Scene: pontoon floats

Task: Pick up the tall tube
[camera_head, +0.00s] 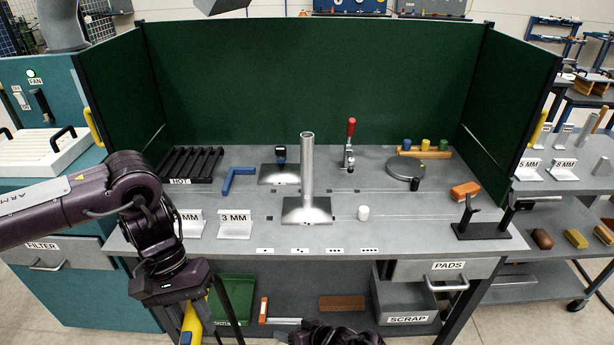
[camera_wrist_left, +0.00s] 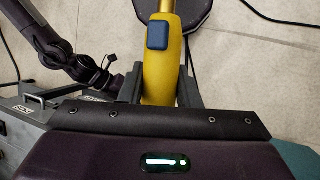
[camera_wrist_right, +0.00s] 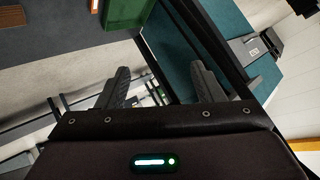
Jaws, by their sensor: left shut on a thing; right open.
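The tall tube (camera_head: 307,165) is a grey metal tube that stands upright on a flat metal plate (camera_head: 290,215) in the middle of the bench. Neither gripper touches it. My left gripper (camera_wrist_left: 160,92) is shut on a yellow tool (camera_wrist_left: 158,75) with a blue button, low in front of the bench. The yellow tool also shows at the bottom left of the head view (camera_head: 192,325). My right gripper (camera_wrist_right: 163,82) is open and empty. In the head view only a dark part of my right arm shows at the bottom edge.
A second metal plate (camera_head: 280,174) with a short dark-topped post stands behind. Number signs (camera_head: 235,223) stand front left. Green screens (camera_head: 310,85) enclose the back.

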